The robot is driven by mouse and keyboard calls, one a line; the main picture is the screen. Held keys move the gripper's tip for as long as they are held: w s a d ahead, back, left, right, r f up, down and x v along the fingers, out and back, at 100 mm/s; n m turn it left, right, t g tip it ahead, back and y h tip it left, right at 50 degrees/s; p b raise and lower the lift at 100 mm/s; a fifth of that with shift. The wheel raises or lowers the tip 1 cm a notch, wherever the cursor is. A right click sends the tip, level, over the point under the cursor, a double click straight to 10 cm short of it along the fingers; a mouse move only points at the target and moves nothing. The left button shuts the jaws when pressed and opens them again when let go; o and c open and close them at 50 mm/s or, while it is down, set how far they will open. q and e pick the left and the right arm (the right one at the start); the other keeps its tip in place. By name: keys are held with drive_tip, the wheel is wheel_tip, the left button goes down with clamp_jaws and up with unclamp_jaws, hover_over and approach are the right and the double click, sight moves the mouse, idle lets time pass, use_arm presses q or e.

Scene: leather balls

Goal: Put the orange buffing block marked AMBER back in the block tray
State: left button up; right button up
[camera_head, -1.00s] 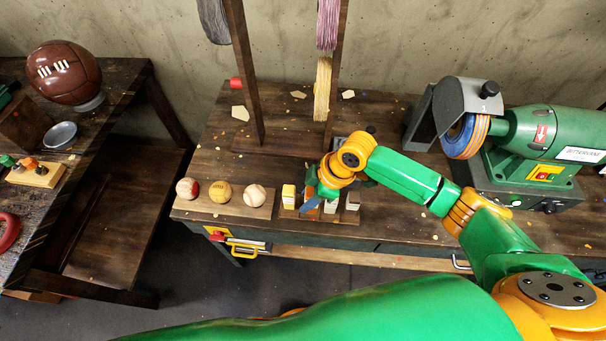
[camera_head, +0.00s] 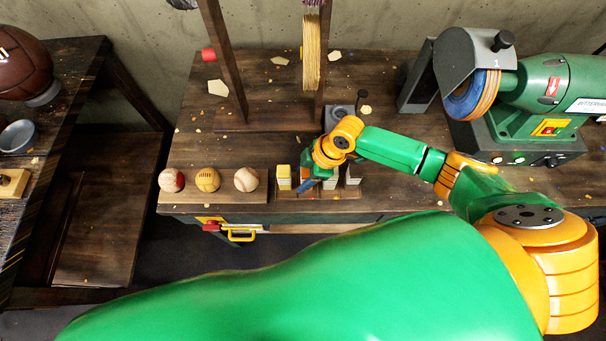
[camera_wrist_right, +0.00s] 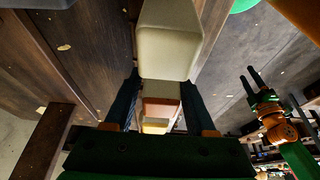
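The block tray (camera_head: 343,194) stands near the bench's front edge and holds a row of blocks. A cream-and-yellow block (camera_head: 284,178) is at its left end and a pale block (camera_head: 353,175) at its right end. My right gripper (camera_head: 307,184) is down at the row's left half. In the right wrist view its dark fingers straddle an orange-sided block (camera_wrist_right: 160,105), with a large cream block (camera_wrist_right: 168,50) above it. I cannot tell whether the fingers press on it; no AMBER marking is readable. My left gripper (camera_wrist_right: 252,80) shows in the wrist view, fingers apart and empty.
Three balls sit left of the tray, the nearest to it a white baseball (camera_head: 246,180). A wooden frame (camera_head: 225,60) stands behind, and a green buffing machine (camera_head: 530,85) at right. A side table with a brown ball (camera_head: 22,65) is at far left.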

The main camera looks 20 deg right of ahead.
drive_tip(key=shift+o, duration=0.5)
drive_tip(key=shift+r, duration=0.15)
drive_tip(key=v, duration=1.2)
drive_tip(key=shift+b, duration=0.3)
